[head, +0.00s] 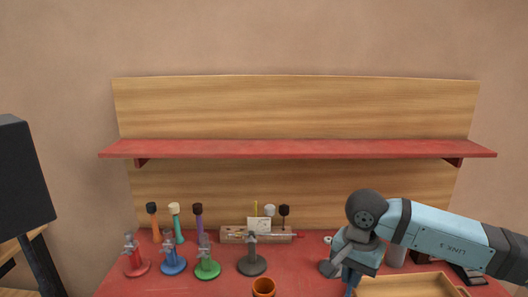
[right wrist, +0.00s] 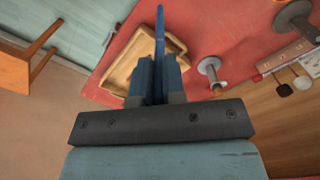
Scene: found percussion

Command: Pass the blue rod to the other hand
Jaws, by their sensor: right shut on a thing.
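The blue rod (right wrist: 160,32) is held between the fingers of my right gripper (right wrist: 158,68) in the right wrist view. Its narrow end sticks out beyond the fingertips, over the red table; the part between the fingers is hidden. In the head view my right arm comes in from the right, with the right gripper (head: 351,277) low over the table, left of the wooden tray. The rod cannot be told clearly from the blue fingers there. My left gripper is in neither view.
Red, blue, green and grey clamp stands (head: 252,264) and upright mallets (head: 176,225) occupy the left and middle of the red table. An orange cup (head: 263,287) stands at the front. A wooden tray (head: 440,277) lies at right. A red shelf (head: 300,149) spans the back.

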